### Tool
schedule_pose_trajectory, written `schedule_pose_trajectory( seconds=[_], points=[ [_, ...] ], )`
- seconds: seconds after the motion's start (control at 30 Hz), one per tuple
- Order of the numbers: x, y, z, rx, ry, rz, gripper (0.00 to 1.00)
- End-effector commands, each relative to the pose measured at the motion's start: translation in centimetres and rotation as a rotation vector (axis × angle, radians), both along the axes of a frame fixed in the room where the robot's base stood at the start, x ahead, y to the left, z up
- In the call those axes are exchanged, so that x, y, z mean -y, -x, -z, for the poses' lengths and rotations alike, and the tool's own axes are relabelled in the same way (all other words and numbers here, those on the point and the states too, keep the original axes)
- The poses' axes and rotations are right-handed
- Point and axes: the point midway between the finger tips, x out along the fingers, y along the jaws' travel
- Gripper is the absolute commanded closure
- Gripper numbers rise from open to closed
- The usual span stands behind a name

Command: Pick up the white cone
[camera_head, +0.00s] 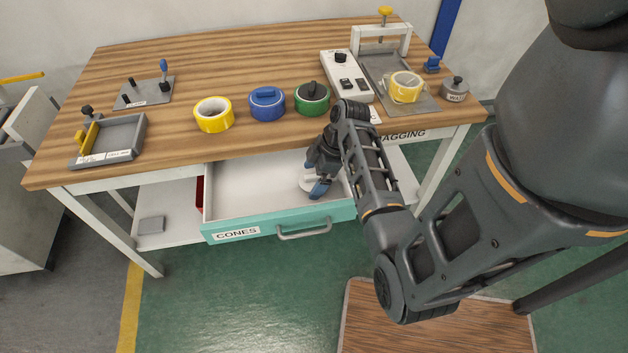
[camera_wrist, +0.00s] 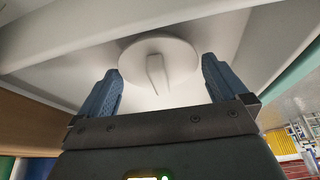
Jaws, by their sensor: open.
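The white cone (camera_wrist: 178,62) shows in the wrist view as a round white disc with a small upright tab or handle, lying in the drawer. In the head view the white cone (camera_head: 306,184) is partly hidden behind my gripper. My gripper (camera_head: 321,188) reaches down into the open drawer; in the wrist view its two blue fingers (camera_wrist: 160,85) are open, one on each side of the cone's disc. I cannot tell whether they touch it. The teal-fronted drawer (camera_head: 220,228) is pulled out and labelled CONES.
The wooden table (camera_head: 240,55) lies above the drawer. On it are a yellow tape roll (camera_head: 213,115), a blue roll (camera_head: 267,104), a green roll (camera_head: 311,98), a grey tray (camera_head: 122,138) and a white device (camera_head: 347,75). The drawer's left part is bare.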

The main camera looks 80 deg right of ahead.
Motion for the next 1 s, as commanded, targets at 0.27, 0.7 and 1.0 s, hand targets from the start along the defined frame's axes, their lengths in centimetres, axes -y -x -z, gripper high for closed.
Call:
schedule_pose_trajectory(
  seconds=[0.27, 0.7, 1.0],
  points=[
    [0.00, 0.00, 0.01, 0.000, 0.000, 0.000, 0.09],
    [0.00, 0.00, -0.01, 0.000, 0.001, 0.000, 0.41],
    [0.05, -0.04, -0.78, 0.001, 0.002, -0.001, 0.41]
  ],
)
